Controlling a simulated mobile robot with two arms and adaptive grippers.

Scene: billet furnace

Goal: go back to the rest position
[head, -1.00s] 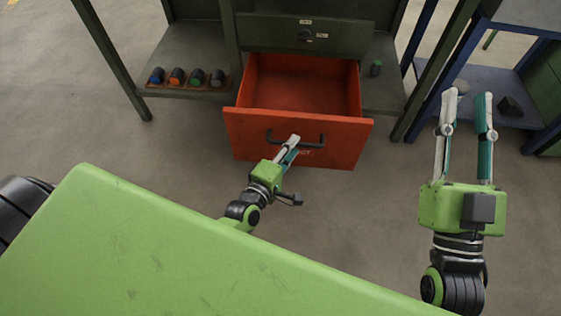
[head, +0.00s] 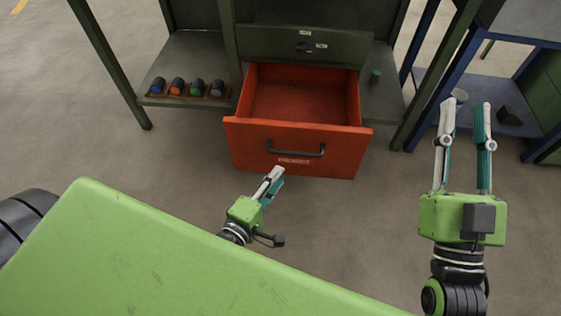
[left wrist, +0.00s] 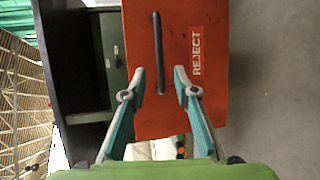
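My left gripper (head: 273,174) is in front of the orange-red drawer (head: 245,150), apart from its dark handle (head: 295,152). In the left wrist view its two fingers (left wrist: 160,72) stand apart with nothing between them, and the handle (left wrist: 158,50) lies beyond the tips beside the REJECT label (left wrist: 196,50). The drawer is pulled out, and the part of its inside that shows looks empty. My right gripper (head: 466,104) is at the right with its fingers apart and empty, pointing away over the floor.
The drawer sits in a dark green cabinet (head: 290,42). A rack (head: 190,92) with several coloured-ended cylinders is on its left shelf, and a small green-topped cylinder (head: 375,77) is at right. A blue bench (head: 470,85) stands further right. Floor in front is clear.

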